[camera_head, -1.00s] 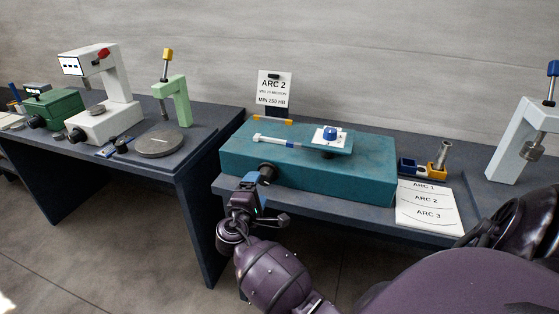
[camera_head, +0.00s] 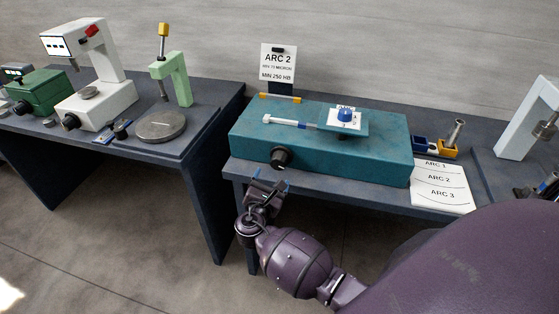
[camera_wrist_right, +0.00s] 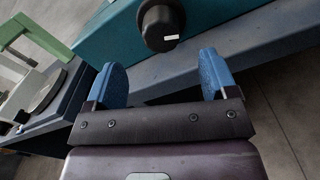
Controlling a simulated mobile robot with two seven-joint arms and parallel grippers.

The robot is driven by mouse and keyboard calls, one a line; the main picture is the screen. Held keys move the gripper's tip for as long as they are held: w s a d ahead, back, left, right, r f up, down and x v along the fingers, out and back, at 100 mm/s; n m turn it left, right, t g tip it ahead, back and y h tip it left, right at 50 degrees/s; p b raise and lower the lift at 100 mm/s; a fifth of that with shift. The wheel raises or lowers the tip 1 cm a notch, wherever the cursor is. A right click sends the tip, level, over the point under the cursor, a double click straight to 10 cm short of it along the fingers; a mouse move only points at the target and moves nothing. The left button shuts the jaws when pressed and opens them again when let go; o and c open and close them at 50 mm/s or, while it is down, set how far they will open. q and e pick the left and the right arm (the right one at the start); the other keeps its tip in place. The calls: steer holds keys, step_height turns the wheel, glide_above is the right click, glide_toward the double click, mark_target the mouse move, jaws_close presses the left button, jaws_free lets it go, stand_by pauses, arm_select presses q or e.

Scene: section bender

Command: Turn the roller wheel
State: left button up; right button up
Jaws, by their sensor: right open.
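The black round knob (camera_head: 280,158), the wheel-like part I see, sticks out of the front face of the teal machine (camera_head: 375,165), near its left end. In the right wrist view the knob (camera_wrist_right: 162,26) shows a short white mark on its lower rim. My right gripper (camera_head: 270,181) is just below and in front of the knob, apart from it. In the wrist view its two blue fingers (camera_wrist_right: 164,78) are spread wide with nothing between them, and the knob lies beyond the fingertips. My left gripper is not in view.
The bench edge runs under the teal machine, near my right gripper. On the machine are a white rod (camera_head: 285,122) and a small plate with a blue knob (camera_head: 345,115). A sign (camera_head: 278,62) stands behind. A paper sheet (camera_head: 440,185) lies at right. Another bench at left holds several devices.

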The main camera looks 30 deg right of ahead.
mark_target(278, 165)
steer(key=x, duration=0.8)
steer(key=shift+w+d, duration=0.2)
steer(key=shift+d, duration=0.2)
steer(key=c, duration=0.9)
steer(key=shift+c, duration=0.2)
steer(key=shift+m, duration=0.3)
